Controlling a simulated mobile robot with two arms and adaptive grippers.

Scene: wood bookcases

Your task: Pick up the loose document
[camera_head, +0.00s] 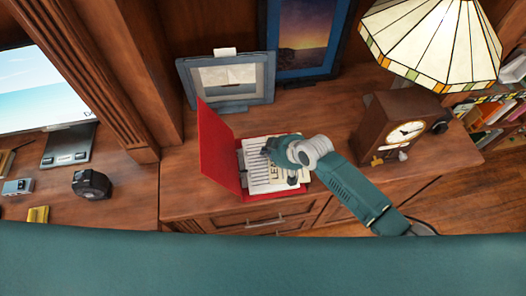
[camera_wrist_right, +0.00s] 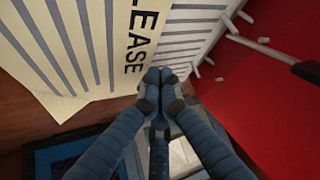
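The loose document (camera_head: 283,174) is a cream sheet with lines and the word LEASE. It lies over the lined white pages (camera_head: 258,155) in an open red binder (camera_head: 257,196) on the wooden cabinet. My right gripper (camera_head: 267,151) is over the sheet's upper part. In the right wrist view, the fingertips of my right gripper (camera_wrist_right: 160,76) are together at the edge of the document (camera_wrist_right: 110,50), beside the lettering. They appear pinched on that edge; the fingers hide the contact itself. I cannot tell whether the sheet is lifted. My left gripper is not in view.
A mantel clock (camera_head: 397,128) and a stained-glass lamp (camera_head: 430,42) stand right of my right arm. A framed boat picture (camera_head: 229,77) and a larger blue picture (camera_head: 306,38) stand behind the binder. The cabinet top (camera_head: 336,112) between picture and clock is clear.

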